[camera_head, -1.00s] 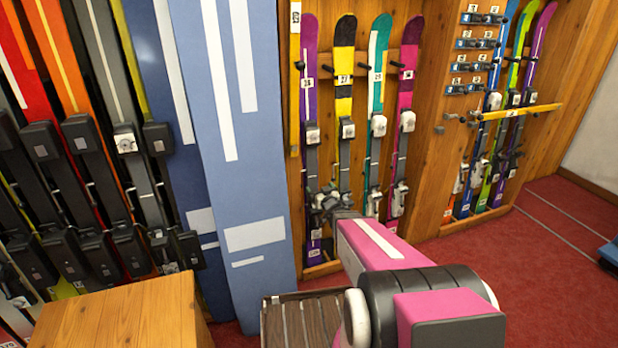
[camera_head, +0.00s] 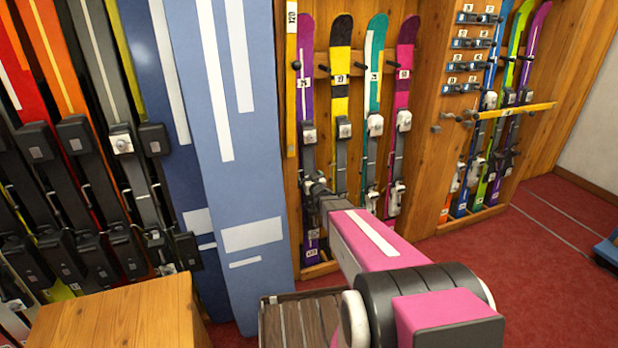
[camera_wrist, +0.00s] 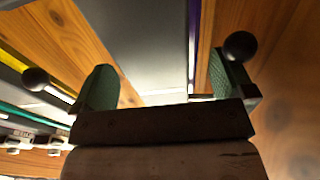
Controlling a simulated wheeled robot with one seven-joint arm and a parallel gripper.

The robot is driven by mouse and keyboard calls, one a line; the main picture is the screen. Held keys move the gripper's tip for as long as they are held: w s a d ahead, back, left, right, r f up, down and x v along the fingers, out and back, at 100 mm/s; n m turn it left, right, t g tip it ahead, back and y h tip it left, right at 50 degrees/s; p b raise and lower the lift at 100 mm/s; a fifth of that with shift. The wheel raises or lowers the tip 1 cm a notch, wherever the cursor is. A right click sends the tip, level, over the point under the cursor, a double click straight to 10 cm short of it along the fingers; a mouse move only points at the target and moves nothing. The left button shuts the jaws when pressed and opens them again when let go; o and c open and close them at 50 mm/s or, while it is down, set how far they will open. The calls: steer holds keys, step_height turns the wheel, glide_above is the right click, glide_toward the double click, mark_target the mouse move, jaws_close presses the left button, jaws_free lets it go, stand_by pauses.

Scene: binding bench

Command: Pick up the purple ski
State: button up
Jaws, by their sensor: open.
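A second purple ski (camera_head: 535,45) stands in the far right rack.
Yellow-black (camera_head: 341,60), teal (camera_head: 375,50) and pink skis (camera_head: 406,55) stand right of it on pegs. A tall blue panel (camera_head: 222,130) stands close on the left. A wooden block (camera_head: 120,315) is at the front left. Red floor (camera_head: 560,240) is open at right.

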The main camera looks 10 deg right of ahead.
mark_target(312, 144)
steer(key=c, duration=1.7)
steer(key=shift+c, duration=0.3)
steer(key=shift+r, duration=0.1)
step_height(312, 144, up, 18)
steer(key=shift+f, duration=0.1)
steer(key=shift+s, duration=0.1)
